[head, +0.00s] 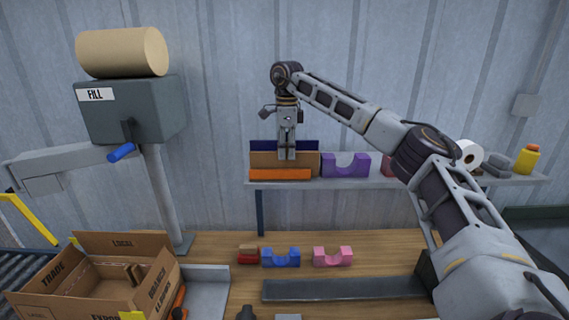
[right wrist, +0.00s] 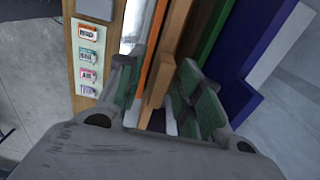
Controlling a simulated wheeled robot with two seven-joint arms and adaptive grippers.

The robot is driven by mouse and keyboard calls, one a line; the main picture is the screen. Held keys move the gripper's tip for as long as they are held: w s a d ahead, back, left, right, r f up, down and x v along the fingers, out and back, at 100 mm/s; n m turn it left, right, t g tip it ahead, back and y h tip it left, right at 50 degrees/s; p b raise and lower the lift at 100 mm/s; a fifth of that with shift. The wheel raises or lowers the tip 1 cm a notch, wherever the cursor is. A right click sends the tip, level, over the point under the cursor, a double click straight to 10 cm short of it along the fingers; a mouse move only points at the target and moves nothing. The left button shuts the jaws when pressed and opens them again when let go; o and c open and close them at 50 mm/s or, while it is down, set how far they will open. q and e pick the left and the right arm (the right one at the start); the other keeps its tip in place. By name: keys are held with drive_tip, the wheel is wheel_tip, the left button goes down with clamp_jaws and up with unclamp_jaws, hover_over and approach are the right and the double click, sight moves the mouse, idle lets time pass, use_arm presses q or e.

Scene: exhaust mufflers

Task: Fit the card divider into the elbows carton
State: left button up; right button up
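A tan card panel (head: 265,160), which looks like the card divider, stands on edge among coloured panels on the wall shelf. In the right wrist view the tan card (right wrist: 171,62) runs down between the fingers. My right gripper (head: 287,156) points down at this rack. Its green-padded fingers (right wrist: 158,100) are apart, one on each side of the card; I cannot tell if they touch it. An open brown carton (head: 70,305) with raised, printed flaps sits at lower left and has brown card inside. I cannot read "elbows" on it. My left gripper is out of view.
An orange panel (head: 280,175) and a blue panel (head: 262,146) flank the card. A purple cradle (head: 346,166) stands right of it. Blue (head: 281,258) and pink (head: 333,257) cradles sit on the bench (head: 385,245). A grey fill machine (head: 130,108) rises behind the carton.

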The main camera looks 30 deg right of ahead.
sight(287, 152)
drive_tip(key=shift+f+p, duration=0.3)
drive_tip(key=shift+f, duration=1.3)
drive_tip(key=shift+c, duration=0.2)
drive_tip(key=shift+a, duration=0.1)
clamp_jaws()
